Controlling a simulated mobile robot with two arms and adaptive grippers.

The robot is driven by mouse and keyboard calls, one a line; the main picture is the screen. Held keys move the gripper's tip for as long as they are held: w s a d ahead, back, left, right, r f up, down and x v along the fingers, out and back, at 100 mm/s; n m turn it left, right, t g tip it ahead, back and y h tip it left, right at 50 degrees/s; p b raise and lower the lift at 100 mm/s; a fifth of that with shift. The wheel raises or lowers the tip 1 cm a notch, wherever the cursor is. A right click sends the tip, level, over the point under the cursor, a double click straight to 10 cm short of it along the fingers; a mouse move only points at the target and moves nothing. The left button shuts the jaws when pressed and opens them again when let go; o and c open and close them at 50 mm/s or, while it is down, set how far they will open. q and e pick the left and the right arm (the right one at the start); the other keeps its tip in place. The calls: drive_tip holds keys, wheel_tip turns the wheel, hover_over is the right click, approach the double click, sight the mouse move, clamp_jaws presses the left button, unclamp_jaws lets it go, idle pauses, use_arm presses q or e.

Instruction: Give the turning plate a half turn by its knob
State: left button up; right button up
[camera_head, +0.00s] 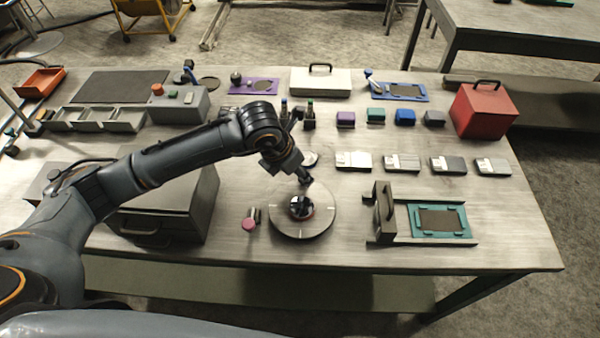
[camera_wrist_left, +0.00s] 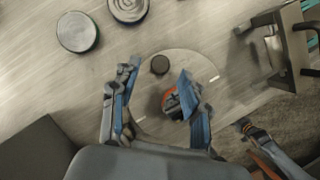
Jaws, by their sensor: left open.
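The turning plate (camera_head: 318,226) is a round pale grey disc on the table, also in the left wrist view (camera_wrist_left: 195,63). Its small round dark knob (camera_wrist_left: 160,65) stands near the far rim in the wrist view. A dark object with light and reddish parts (camera_head: 300,207) sits at mid-plate in the head view. It looks orange and grey in the wrist view, partly behind a finger. My left gripper (camera_head: 305,181) points down over the plate's far part. In the wrist view its open fingers (camera_wrist_left: 158,72) stand either side of the knob; contact cannot be told.
A pink-topped piece (camera_head: 250,222) lies just left of the plate. A handled slide with a teal frame (camera_head: 440,221) stands to the right. A dark grey box (camera_head: 165,210) is at the left under my arm. Several light blocks (camera_head: 402,162) line up behind.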

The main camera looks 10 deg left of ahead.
use_arm(q)
drive_tip(key=v, duration=0.9)
drive_tip(key=shift+s+a+r, duration=0.15)
drive_tip(key=shift+a+r, duration=0.05)
drive_tip(key=shift+r, duration=0.05)
